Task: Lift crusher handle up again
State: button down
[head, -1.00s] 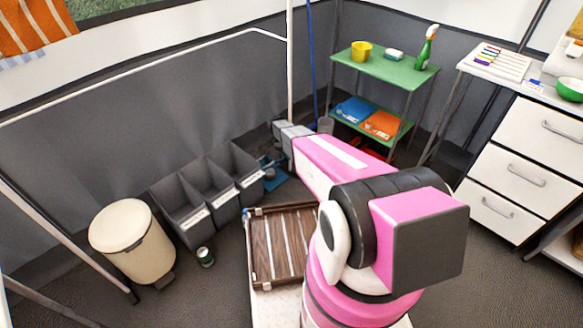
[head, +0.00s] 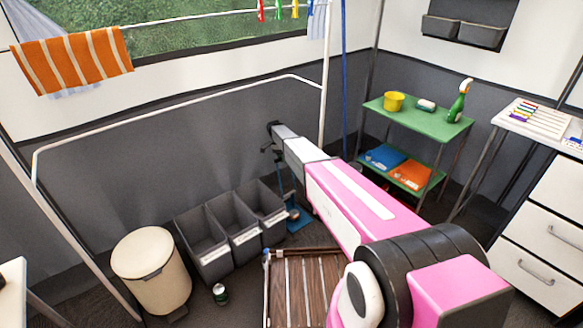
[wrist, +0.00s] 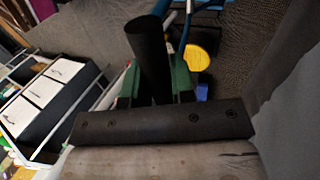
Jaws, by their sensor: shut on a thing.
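The crusher (head: 296,216) is a blue device standing on the floor just right of the grey bins, partly hidden behind my arm in the head view. Its black handle (wrist: 148,52) shows in the wrist view as a dark round bar between my green fingers. My gripper (wrist: 157,86) is shut on the handle. In the head view my gripper (head: 270,140) is raised well above the crusher's base, against the grey tent wall. A yellow round part (wrist: 203,62) and a blue post show beyond the fingers in the wrist view.
Several grey bins (head: 232,232) stand left of the crusher, with a can (head: 220,294) before them and a cream pedal bin (head: 150,270) farther left. A slatted wooden piece (head: 305,287) lies in front. A green shelf (head: 417,122) and white pole (head: 327,70) stand right.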

jog(key=shift+w+a+f, duration=0.1)
jog(key=shift+w+a, duration=0.55)
jog(key=shift+w, duration=0.3)
jog(key=shift+w+a, duration=0.6)
jog(key=shift+w, duration=0.3)
jog(key=c, duration=1)
grip_release()
jog(key=s+a+r, duration=0.2)
jog(key=r, duration=0.1)
jog(key=s+a+r, duration=0.3)
jog(key=r, duration=0.1)
jog(key=s+a+r, duration=0.3)
jog(key=r, duration=0.1)
jog(key=shift+a, duration=0.25)
